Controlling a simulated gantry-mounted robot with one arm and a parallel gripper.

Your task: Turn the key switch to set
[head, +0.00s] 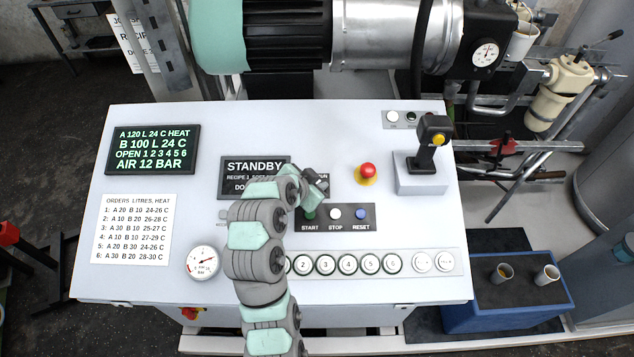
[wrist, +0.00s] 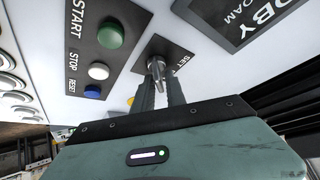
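The key switch (wrist: 157,69) shows in the wrist view as a metal key standing out from a small dark plate, with "SET" partly legible beside it. My gripper (wrist: 160,86) is at the key, its two dark fingers apart on either side of the key's outer end. A gap shows between the fingers; I cannot tell whether either touches the key. In the head view my gripper (head: 316,188) is over the panel just right of the STANDBY display (head: 252,168), and it hides the key and most of its plate.
Close to the gripper are the green START button (wrist: 111,33), the white STOP button (wrist: 98,71) and the blue RESET button (wrist: 92,91). A red emergency button (head: 368,171) and a joystick box (head: 421,174) stand to the right. Numbered buttons line the panel's front.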

